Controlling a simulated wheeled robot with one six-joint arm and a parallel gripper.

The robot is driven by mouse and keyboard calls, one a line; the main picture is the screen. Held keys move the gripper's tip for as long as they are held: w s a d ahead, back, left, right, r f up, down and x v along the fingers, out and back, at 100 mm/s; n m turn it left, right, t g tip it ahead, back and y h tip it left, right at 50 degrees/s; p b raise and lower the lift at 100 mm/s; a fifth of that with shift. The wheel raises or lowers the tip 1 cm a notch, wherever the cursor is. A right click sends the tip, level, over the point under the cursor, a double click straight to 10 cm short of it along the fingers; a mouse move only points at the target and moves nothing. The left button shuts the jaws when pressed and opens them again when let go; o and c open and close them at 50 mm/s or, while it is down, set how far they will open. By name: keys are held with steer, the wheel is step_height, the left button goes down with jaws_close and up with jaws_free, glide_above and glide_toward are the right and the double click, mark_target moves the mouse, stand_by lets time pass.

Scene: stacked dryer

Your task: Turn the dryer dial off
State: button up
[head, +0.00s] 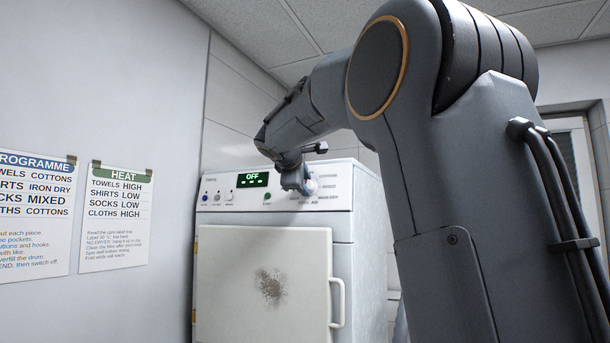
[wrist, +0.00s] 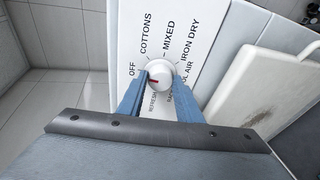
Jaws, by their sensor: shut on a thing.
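The dryer (head: 262,285) is white, and its display (head: 252,180) reads OFF in green. The round white dial (wrist: 159,70) has a red mark that points left, toward the OFF label (wrist: 132,71); I cannot tell whether it lines up exactly. My gripper (wrist: 161,82) is shut on the dial, with one blue finger on each side of it. In the head view my gripper (head: 296,180) is at the right of the control panel and hides much of the dial (head: 312,187).
The dryer door (head: 262,270) is closed, with a dark smudge and a handle (head: 339,303) at its right. A PROGRAMME sheet (head: 35,212) and a HEAT sheet (head: 117,218) hang on the left wall. Small buttons (head: 216,197) lie left on the panel.

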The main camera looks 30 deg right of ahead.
steer(key=shift+n+p, duration=0.5)
steer(key=o, duration=1.1)
steer(key=shift+d, duration=0.1)
steer(key=shift+c, duration=0.2)
steer(key=b+v, duration=0.3)
steer(key=v, duration=0.5)
steer(key=shift+w+g, duration=0.2)
steer(key=shift+g, duration=0.1)
